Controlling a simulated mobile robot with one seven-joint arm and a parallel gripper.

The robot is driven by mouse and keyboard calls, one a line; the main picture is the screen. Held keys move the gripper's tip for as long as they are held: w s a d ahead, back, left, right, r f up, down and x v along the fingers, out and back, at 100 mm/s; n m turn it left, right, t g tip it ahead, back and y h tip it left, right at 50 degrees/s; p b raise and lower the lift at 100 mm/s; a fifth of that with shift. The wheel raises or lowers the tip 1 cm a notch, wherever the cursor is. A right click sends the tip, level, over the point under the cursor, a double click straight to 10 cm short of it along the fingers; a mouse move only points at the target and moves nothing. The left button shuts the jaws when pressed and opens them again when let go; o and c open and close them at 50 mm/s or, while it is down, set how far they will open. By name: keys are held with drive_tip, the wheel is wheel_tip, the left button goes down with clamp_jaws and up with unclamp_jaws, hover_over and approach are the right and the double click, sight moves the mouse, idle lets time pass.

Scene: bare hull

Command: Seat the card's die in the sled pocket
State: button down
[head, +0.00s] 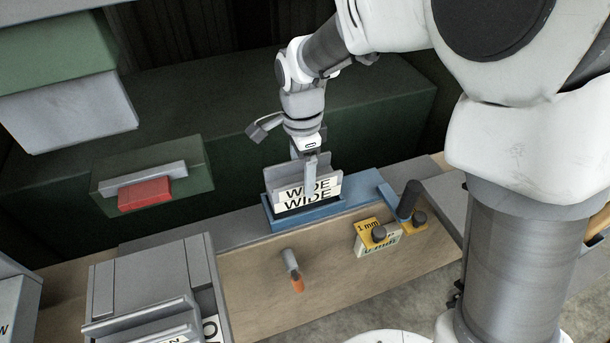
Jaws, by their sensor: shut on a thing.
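My gripper (311,178) is shut on a grey plate-like die (285,177) with a white label reading WIDE. The die stands upright over the blue sled (340,208) on the bench. A second white WIDE label (307,202) shows just below the first, close to the sled's top. I cannot tell whether it belongs to the die or is a card on the sled. The pocket is hidden behind the labels and the sled's front edge, so I cannot tell whether the die's lower edge is inside it. One finger covers part of the die's face.
A black upright handle (408,199) and yellow 1 mm tag (367,225) with dark knobs are right of the sled. An orange-tipped lever (293,272) sticks out of the bench front. A grey case (140,270) stands front left. A green box with a red block (145,194) is behind left.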

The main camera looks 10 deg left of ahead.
drive_tip(key=shift+f, duration=1.9)
drive_tip(key=shift+f+b, duration=0.15)
drive_tip(key=shift+b, duration=0.25)
unclamp_jaws()
